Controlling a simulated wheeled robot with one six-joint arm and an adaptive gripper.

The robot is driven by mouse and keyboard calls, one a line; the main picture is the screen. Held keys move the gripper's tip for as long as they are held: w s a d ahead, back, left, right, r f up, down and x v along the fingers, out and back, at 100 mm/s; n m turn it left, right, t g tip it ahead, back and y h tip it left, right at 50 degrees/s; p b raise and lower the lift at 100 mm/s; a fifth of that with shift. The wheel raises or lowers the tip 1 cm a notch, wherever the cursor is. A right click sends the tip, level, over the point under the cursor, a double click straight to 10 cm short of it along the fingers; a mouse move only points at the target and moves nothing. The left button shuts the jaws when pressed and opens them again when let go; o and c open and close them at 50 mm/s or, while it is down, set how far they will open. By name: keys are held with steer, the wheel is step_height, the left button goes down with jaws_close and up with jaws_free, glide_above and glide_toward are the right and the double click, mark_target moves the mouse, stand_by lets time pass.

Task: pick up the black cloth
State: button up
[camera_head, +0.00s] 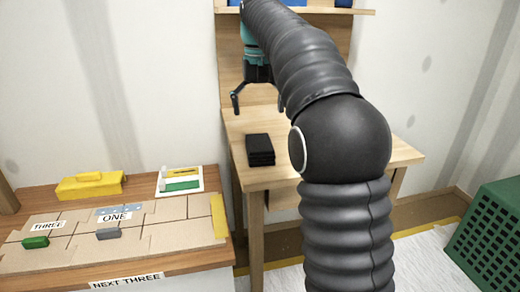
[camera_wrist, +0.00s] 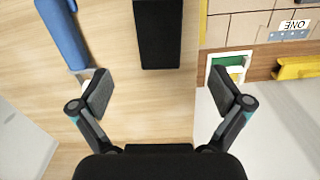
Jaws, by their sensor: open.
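The black cloth (camera_head: 260,150) is a folded dark block lying flat on the wooden table (camera_head: 290,172), near its left edge. In the wrist view the cloth (camera_wrist: 158,32) shows at the top centre, ahead of the fingers and cut off by the frame's top. My gripper (camera_head: 257,100) hangs above the back part of the table, behind the cloth in the head view. In the wrist view my gripper (camera_wrist: 163,95) has its two fingers wide apart with nothing between them. The cloth is apart from both fingers.
A blue object (camera_wrist: 62,32) lies left of the cloth in the wrist view. A lower bench (camera_head: 180,262) at left holds cardboard, a yellow box (camera_head: 90,185) and a white tray (camera_head: 180,171). A green crate (camera_head: 495,235) stands at right. A shelf (camera_head: 335,11) is above the table.

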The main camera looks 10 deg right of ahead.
mark_target(259, 143)
steer(key=shift+s+f+b, duration=0.15)
steer(key=shift+f+b, duration=0.3)
steer(key=shift+f, duration=1.95)
steer(key=shift+s+f+b, duration=0.1)
steer(key=shift+f+b, duration=0.35)
steer(key=shift+f, duration=1.9)
steer(key=c, duration=1.2)
